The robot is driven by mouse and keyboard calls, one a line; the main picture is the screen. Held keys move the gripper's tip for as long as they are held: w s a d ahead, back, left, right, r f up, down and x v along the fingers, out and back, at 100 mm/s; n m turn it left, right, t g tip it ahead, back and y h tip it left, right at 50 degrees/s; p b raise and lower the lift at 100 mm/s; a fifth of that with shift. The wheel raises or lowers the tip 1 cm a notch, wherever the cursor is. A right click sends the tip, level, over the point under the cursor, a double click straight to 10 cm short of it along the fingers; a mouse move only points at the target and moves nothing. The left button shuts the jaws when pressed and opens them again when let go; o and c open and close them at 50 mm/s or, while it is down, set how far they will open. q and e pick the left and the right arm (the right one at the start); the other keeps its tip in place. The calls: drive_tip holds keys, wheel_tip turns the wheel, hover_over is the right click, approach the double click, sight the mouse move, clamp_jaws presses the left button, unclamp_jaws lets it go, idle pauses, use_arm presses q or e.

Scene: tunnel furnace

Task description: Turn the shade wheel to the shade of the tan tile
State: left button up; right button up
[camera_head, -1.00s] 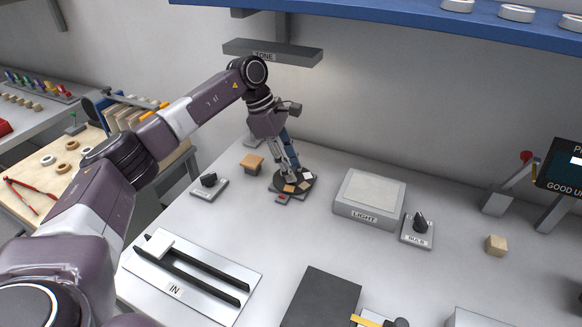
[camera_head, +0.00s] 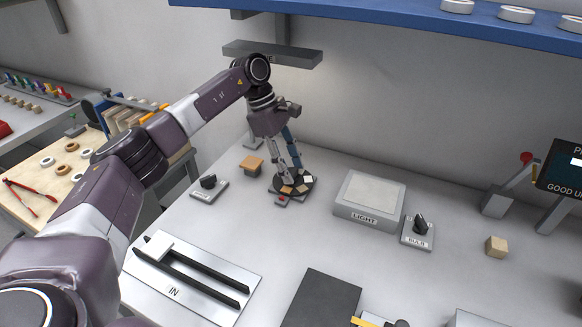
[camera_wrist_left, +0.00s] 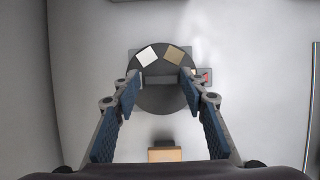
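The shade wheel (camera_head: 279,183) is a dark disc with small pale and tan patches, standing on the bench below the grey lamp bar. It also shows in the left wrist view (camera_wrist_left: 160,103), with a white and a tan-brown patch on its far side. My left gripper (camera_head: 289,174) points down onto the wheel. The tan tile (camera_head: 252,163) rests on a small stand behind and left of the wheel. My right gripper is out of view.
A knob plate (camera_head: 209,188) sits left of the wheel. A light box (camera_head: 370,199) and a bulb knob (camera_head: 420,225) stand to the right. The slotted IN plate (camera_head: 215,307) lies in front. A wooden cube (camera_head: 496,246) is farther right.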

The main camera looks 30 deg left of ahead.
use_arm(q)
drive_tip(key=shift+o, duration=0.7)
drive_tip(key=v, duration=0.7)
drive_tip(key=shift+r, duration=0.25)
drive_tip(key=shift+s+a+f, duration=0.1)
